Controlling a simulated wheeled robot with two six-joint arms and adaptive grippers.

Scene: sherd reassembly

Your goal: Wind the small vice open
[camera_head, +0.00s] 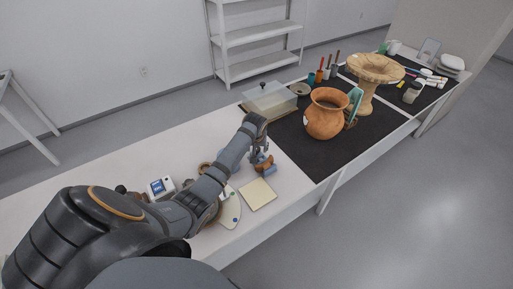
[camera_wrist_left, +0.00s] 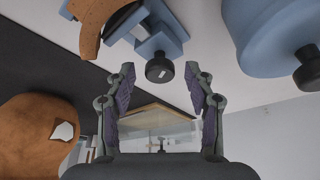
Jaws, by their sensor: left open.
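The small blue vice (camera_head: 269,170) stands on the white table in the head view, partly hidden by my left arm, with a curved orange sherd (camera_head: 264,163) at it. In the left wrist view the vice (camera_wrist_left: 160,38) shows at the top with its round black knob (camera_wrist_left: 160,69), and the sherd (camera_wrist_left: 92,22) beside it. My left gripper (camera_wrist_left: 162,82) is open. Its two fingers are to either side of the knob in the picture, with nothing between them held; I cannot tell whether they touch it. My right gripper is not in view.
A larger blue body (camera_wrist_left: 275,35) with a black knob is close by in the wrist view. An orange pot (camera_head: 326,115) stands on the dark mat. A clear box (camera_head: 268,100) is behind my wrist. A cream pad (camera_head: 257,195) lies in front.

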